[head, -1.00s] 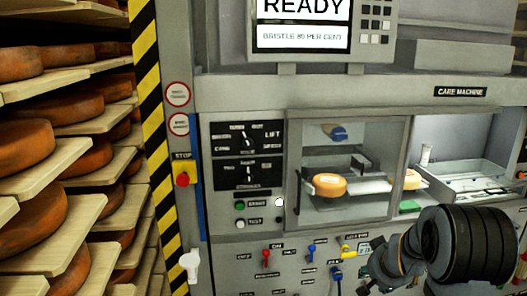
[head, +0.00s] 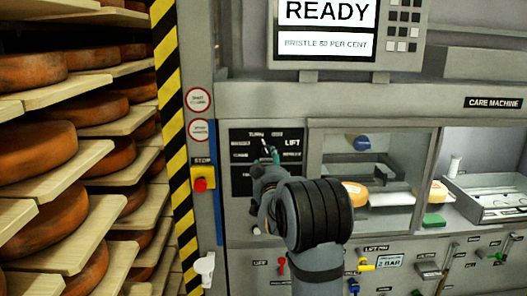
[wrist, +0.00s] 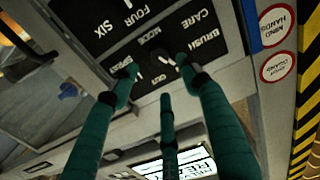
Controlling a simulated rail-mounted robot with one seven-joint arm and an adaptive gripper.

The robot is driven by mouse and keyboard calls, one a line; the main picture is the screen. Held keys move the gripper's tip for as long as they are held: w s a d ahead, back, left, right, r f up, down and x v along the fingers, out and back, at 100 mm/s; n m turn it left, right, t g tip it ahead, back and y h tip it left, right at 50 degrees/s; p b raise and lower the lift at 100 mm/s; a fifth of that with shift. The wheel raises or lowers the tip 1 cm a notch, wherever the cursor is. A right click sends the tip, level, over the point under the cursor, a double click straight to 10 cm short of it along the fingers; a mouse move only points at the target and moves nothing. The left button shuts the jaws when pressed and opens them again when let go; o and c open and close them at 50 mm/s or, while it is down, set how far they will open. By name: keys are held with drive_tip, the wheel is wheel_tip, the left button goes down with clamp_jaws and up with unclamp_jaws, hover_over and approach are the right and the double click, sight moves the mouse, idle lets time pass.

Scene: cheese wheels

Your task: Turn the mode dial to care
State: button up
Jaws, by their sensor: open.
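The mode dial (head: 264,145) is on the upper black plate at the left of the care machine, and only its pale pointer shows beside my fingers. My gripper (head: 270,156) is in front of this plate, with its wrist covering the lower plate. In the wrist view, seen upside down, my gripper (wrist: 158,82) has its green fingers spread apart and empty. They reach toward the plate with MODE, CARE and BRUSH (wrist: 200,42) printed on it. The fingertips partly hide the dial, so its setting and any contact cannot be told.
The READY screen (head: 327,14) is above. A red stop button (head: 200,184) and a striped post (head: 170,100) stand to the left, beside shelves of cheese wheels (head: 40,147). A glazed chamber (head: 375,140) is to the right. Levers, including a yellow one (head: 367,266), are below.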

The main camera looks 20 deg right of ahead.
sight(267, 152)
drive_tip(key=p+x, duration=0.4)
drive_tip(key=x, duration=0.4)
drive_tip(key=shift+r+p, duration=0.1)
drive_tip(key=shift+p, duration=0.25)
drive_tip(key=shift+w+d, duration=0.15)
drive_tip(key=shift+w, duration=0.3)
drive_tip(key=c, duration=0.3)
drive_tip(key=c, duration=0.8)
